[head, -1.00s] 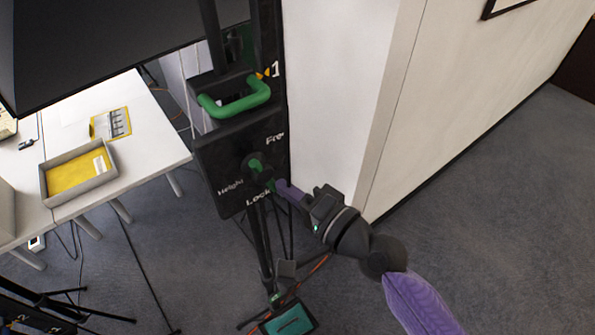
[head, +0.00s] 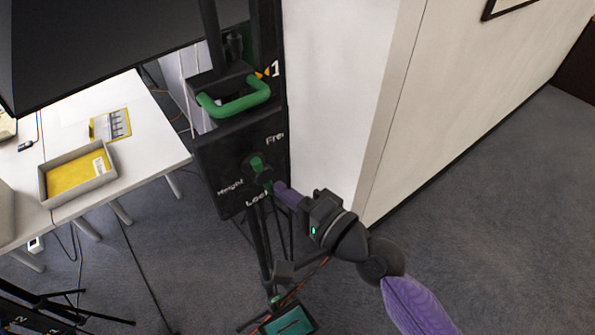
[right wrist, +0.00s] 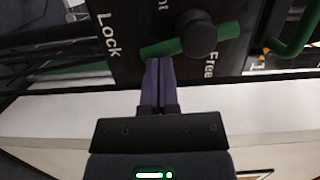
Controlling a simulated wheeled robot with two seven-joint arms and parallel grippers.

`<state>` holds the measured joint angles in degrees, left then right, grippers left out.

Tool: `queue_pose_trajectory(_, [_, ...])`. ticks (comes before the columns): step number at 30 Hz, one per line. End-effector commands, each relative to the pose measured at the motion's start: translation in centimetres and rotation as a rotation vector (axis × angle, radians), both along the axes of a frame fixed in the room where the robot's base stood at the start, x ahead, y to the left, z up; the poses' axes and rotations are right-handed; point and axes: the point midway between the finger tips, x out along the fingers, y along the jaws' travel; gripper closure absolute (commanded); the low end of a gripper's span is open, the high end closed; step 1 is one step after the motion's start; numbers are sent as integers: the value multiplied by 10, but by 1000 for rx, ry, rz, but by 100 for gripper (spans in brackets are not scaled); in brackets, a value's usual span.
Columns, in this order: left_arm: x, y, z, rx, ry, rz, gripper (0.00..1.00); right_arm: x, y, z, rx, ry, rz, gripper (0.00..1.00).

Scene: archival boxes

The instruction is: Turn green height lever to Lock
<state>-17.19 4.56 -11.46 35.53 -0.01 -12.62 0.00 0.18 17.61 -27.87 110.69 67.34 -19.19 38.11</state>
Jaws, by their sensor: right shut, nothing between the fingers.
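The green height lever (head: 262,169) is on a black panel (head: 222,165) marked Height, Free and Lock. In the head view it slants down and right from its pivot, its lower end near the Lock word. The right wrist view shows the lever (right wrist: 158,48) with a dark round knob (right wrist: 197,32) in front of its middle, Lock printed to the left and Free to the right. My right gripper (head: 277,188) is shut and empty. Its purple fingertips (right wrist: 158,62) are at the lever's end; whether they touch it I cannot tell. My left gripper is out of view.
A fixed green handle (head: 235,103) sits above the panel. A white wall (head: 335,90) stands close on the right. A white table (head: 150,135) with a grey tray (head: 80,194) is at left. A teal-topped item (head: 290,322) lies on the floor below.

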Motion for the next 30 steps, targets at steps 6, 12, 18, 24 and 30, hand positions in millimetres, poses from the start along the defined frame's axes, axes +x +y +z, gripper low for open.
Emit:
queue_pose_trajectory(6, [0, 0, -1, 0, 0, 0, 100, 0, 1, 0, 14, 10, 0, 100])
queue_pose_trajectory(12, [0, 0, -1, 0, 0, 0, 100, -1, 1, -1, 26, 18, 0, 100])
queue_pose_trajectory(18, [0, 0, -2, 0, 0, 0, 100, -1, 1, -1, 36, 26, 0, 100])
queue_pose_trajectory(24, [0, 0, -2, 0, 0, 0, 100, -1, 2, -1, 45, 33, 0, 100])
queue_pose_trajectory(30, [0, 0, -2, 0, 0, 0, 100, -1, 2, -1, 45, 33, 0, 100])
